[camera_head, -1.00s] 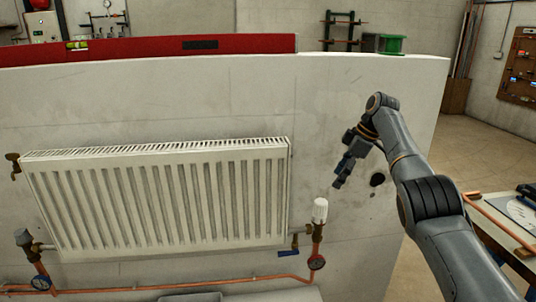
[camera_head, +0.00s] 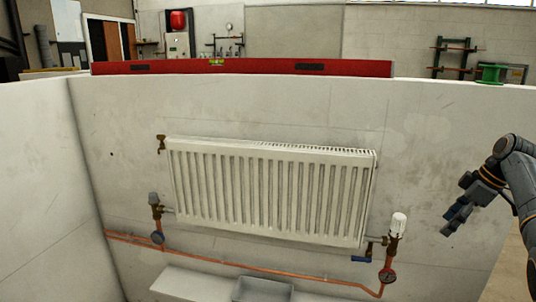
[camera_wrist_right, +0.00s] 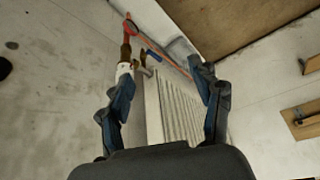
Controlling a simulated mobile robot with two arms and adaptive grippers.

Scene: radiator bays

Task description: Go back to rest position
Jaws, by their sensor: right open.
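My right gripper (camera_head: 455,215) is at the right edge of the head view, apart from the white radiator (camera_head: 268,195) and to its right. In the right wrist view the two fingers of my right gripper (camera_wrist_right: 165,100) stand wide apart with nothing held between them. The radiator (camera_wrist_right: 180,108) shows beyond and between those fingers. My left gripper is in neither view.
A white-capped valve (camera_head: 397,225) is at the radiator's lower right. A grey-capped valve (camera_head: 153,199) is at its lower left. Copper pipe (camera_head: 250,267) runs below, above a grey tray (camera_head: 262,290). A red spirit level (camera_head: 245,67) lies along the wall top.

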